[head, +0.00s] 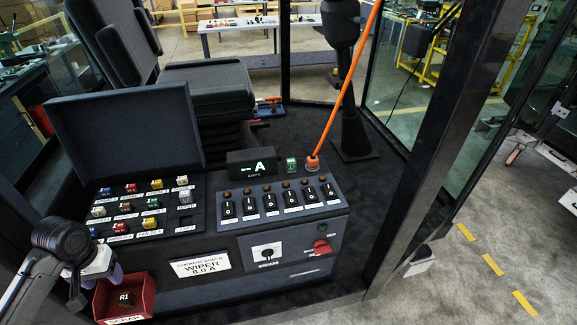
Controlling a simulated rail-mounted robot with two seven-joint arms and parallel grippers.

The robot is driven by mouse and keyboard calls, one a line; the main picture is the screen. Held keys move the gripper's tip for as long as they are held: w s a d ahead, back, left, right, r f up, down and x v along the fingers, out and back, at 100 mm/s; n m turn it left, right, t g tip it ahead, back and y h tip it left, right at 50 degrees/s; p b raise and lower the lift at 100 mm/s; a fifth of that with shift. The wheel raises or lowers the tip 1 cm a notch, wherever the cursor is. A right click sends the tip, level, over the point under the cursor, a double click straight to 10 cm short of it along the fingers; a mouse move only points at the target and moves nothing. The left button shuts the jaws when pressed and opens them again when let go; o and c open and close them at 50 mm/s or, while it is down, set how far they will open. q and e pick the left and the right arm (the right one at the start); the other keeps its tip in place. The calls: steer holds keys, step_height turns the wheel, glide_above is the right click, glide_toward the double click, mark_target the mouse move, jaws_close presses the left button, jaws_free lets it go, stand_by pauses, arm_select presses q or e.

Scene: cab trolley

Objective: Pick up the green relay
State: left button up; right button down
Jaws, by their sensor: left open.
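A small green block (291,164) with pale markings stands on the console top, just right of the black display. My left gripper (95,289) is at the lower left, open, pointing down at the left edge of the red scrap bin (148,290). It is well to the left of and nearer than the green block, with nothing seen between its fingers. A black relay marked R1 (125,298) lies in the bin. My right gripper is out of view.
A fuse tray (196,209) with several coloured fuses lies under a raised lid (125,135). The display (251,161) shows "A". Rocker switches (270,200) line the console front. An orange cable (345,85) rises right of the green block. A cab pillar (440,160) stands further right.

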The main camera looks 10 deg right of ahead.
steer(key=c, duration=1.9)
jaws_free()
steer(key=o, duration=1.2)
